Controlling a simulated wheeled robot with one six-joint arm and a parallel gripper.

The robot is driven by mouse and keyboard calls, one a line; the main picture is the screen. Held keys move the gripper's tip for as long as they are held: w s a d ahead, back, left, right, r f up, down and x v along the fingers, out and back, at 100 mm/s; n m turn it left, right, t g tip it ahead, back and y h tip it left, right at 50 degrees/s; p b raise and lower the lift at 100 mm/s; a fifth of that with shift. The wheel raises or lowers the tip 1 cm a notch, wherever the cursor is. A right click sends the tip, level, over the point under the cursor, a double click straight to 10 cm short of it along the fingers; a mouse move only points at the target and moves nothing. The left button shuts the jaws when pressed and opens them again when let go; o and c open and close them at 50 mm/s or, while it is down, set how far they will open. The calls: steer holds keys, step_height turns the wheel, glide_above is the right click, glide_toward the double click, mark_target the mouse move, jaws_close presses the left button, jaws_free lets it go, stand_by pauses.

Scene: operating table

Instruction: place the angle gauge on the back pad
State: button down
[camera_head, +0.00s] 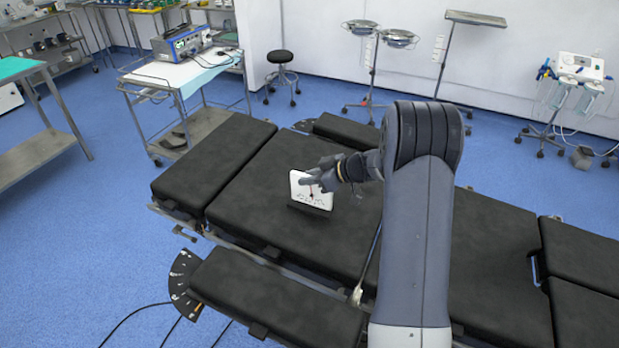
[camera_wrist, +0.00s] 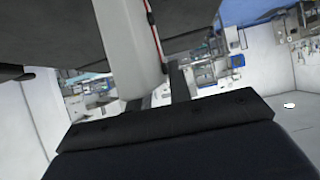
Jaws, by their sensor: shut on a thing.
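The angle gauge (camera_head: 318,197), a white plate with dark markings and a red pointer, stands steeply tilted over the large black back pad (camera_head: 252,205) in the head view. My gripper (camera_head: 318,177) is shut on its upper part. A dark strip lies along the gauge's lower edge, and I cannot tell if it is base or shadow, nor if the gauge touches the pad. In the wrist view the gauge (camera_wrist: 130,48) shows nearly edge-on as a pale panel between the fingers of my gripper (camera_wrist: 160,88). The dark pad (camera_wrist: 45,35) fills the upper left there.
More black pads of the operating table (camera_head: 275,300) lie in front and at the right. A cart with a blue-framed device (camera_head: 182,45) stands back left, a stool (camera_head: 281,70) behind the table. The pad left of the gauge is clear.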

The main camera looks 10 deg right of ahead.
steer(key=shift+f, duration=0.5)
steer(key=shift+f+b, duration=0.25)
steer(key=shift+b, duration=0.4)
steer(key=c, duration=1.3)
jaws_free()
steer(key=shift+r, duration=0.1)
steer(key=shift+r+p, duration=0.4)
steer(key=shift+p, duration=0.55)
steer(key=b+v, duration=0.3)
steer(key=v, duration=0.8)
steer(key=shift+s+d, duration=0.3)
steer(key=shift+s, duration=0.05)
